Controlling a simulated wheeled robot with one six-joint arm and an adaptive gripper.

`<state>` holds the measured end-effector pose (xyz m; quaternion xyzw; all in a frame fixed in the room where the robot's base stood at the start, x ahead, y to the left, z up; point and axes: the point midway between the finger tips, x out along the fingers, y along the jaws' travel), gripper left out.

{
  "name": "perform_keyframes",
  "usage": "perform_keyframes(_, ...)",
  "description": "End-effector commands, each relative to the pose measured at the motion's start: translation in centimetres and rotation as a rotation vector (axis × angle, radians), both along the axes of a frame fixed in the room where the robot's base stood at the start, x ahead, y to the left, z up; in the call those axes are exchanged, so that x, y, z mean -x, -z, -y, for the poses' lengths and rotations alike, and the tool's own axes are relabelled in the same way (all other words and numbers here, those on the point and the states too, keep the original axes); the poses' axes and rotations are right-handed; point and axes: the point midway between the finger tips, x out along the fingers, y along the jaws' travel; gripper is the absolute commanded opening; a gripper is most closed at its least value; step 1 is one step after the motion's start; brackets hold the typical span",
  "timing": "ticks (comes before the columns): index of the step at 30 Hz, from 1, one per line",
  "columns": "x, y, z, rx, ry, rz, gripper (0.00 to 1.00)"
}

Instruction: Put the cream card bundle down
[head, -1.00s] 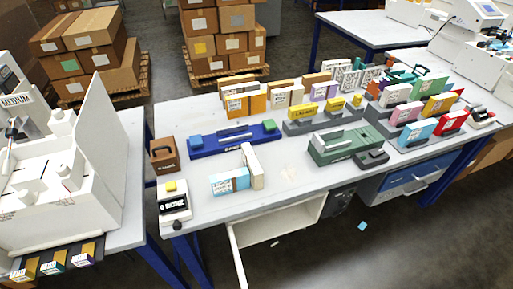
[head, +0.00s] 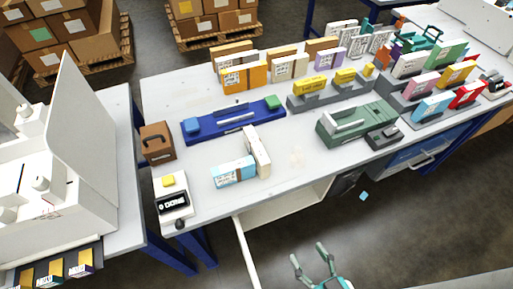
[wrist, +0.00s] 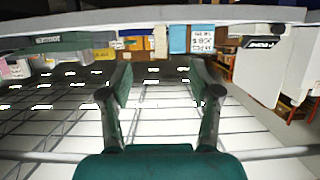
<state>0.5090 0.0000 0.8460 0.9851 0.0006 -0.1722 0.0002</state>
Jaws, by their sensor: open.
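The cream card bundle (head: 257,152) stands upright on edge on the grey bench, near its front left part. It is beside the light blue card bundle (head: 233,171), close to or touching its right end; I cannot tell which. My gripper (head: 308,252) is open and empty, in front of the bench and apart from the bundle. In the wrist view my gripper (wrist: 160,68) shows both fingers spread with nothing between them. The light blue bundle (wrist: 178,39) shows beyond the fingers there.
A blue tool (head: 235,120) lies behind the bundles, and a green machine (head: 355,121) stands to the right. A brown box (head: 157,141) and a white device with a yellow button (head: 173,199) are at the left. Bare bench lies right of the cream bundle.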

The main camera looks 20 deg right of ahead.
Motion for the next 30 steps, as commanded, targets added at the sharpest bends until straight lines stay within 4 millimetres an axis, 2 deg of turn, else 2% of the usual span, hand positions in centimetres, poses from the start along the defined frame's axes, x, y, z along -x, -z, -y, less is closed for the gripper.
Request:
perform_keyframes(5, -3.3, 0.6, 0.0, 0.0, 0.0, -0.017, 0.62)
perform_keyframes(14, -11.6, 1.0, -0.1, 0.0, -0.001, -0.085, 0.62)
perform_keyframes(24, -20.7, -1.6, -0.1, 0.0, 0.0, -0.165, 0.62)
perform_keyframes(30, -24.9, -4.0, -0.2, 0.0, 0.0, -0.212, 0.62)
